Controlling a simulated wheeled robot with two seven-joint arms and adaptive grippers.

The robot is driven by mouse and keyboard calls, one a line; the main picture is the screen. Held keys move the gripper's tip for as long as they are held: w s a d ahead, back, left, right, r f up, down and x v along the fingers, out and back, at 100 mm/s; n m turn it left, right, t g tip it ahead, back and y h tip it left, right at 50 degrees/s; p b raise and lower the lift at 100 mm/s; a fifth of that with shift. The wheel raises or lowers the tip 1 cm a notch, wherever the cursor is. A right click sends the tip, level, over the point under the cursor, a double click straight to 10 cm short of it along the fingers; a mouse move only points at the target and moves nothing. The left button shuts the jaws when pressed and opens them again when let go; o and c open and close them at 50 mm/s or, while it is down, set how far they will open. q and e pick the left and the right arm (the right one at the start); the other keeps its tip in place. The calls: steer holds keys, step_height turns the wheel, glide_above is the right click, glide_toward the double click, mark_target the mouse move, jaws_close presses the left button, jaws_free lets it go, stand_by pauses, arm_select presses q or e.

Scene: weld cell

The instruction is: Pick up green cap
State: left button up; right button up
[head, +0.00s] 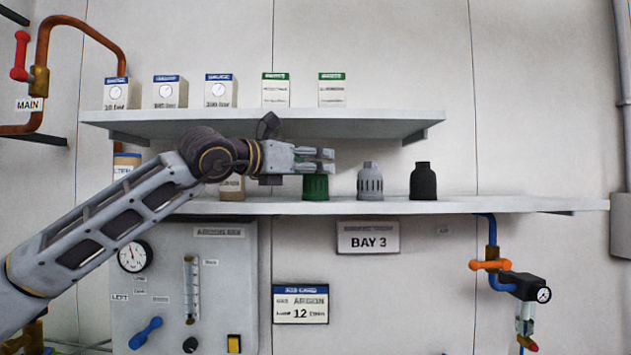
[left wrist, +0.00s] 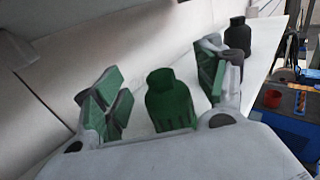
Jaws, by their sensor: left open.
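The green cap (head: 315,188) stands upright on the lower shelf, its upper part hidden behind my left gripper in the head view. My left gripper (head: 326,160) is open at the height of the cap's top. In the left wrist view the green cap (left wrist: 170,100) shows between the two open fingers (left wrist: 158,88), with a gap on each side. I cannot tell from these views how deep it sits between them. My right gripper is not in view.
A grey slotted cap (head: 370,183) and a black cap (head: 423,183) stand to the right on the lower shelf (head: 500,205). The upper shelf (head: 260,125), bearing several boxes, hangs close above my left gripper. A box (head: 231,188) stands left of the green cap.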

arm_select(q)
steer(key=shift+w+d, duration=0.15)
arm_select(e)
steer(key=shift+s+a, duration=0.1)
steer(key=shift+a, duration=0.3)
arm_select(q)
steer(key=c, duration=1.1)
steer(key=shift+c, duration=0.4)
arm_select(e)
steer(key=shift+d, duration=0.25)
arm_select(q)
steer(key=shift+r, duration=0.15)
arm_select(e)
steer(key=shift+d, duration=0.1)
